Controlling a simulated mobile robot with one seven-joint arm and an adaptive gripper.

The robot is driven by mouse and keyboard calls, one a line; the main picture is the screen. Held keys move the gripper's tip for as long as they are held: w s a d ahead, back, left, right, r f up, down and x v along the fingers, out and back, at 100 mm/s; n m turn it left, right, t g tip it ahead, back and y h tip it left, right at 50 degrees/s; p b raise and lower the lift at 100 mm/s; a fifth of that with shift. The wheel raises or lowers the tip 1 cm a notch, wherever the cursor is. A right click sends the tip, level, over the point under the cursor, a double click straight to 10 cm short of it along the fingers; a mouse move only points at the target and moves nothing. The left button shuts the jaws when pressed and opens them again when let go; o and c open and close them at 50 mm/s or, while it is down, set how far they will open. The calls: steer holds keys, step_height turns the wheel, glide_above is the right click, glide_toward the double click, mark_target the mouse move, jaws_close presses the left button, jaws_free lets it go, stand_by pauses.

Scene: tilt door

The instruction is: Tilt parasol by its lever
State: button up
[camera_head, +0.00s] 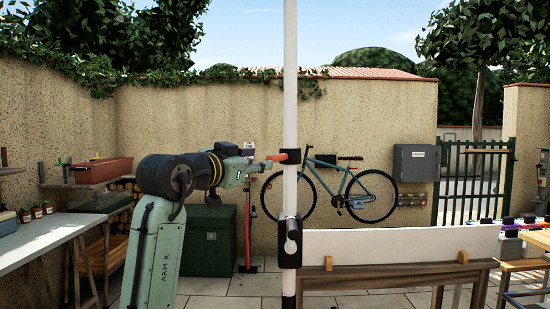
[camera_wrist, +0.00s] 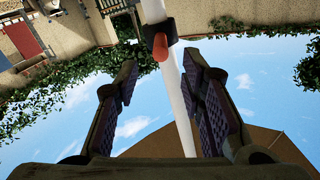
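The white parasol pole (camera_head: 290,105) stands upright in the middle of the head view. A black collar (camera_head: 293,156) on it carries a short red lever (camera_head: 277,157) that points left. My gripper (camera_head: 262,165) is just left of the lever. In the wrist view, which is upside down, my gripper (camera_wrist: 160,78) is open and empty. The red lever (camera_wrist: 161,48) shows between its fingertips, pointing toward the palm. The pole (camera_wrist: 178,95) runs behind the gap, and part of the brown canopy (camera_wrist: 215,145) shows beyond my gripper.
A black crank housing (camera_head: 289,245) sits lower on the pole. A table with a white panel (camera_head: 400,243) stands to its right, a workbench (camera_head: 45,238) at left, and a green box (camera_head: 210,240) behind my arm. A bicycle (camera_head: 330,190) hangs on the back wall.

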mark_target(277, 158)
steer(key=p+x, duration=0.3)
steer(key=x, duration=0.5)
steer(key=shift+w+d+r+p, duration=0.1)
steer(key=shift+w+d+p, duration=0.05)
steer(key=shift+w+p, duration=0.15)
steer(key=shift+x, duration=0.75)
jaws_close()
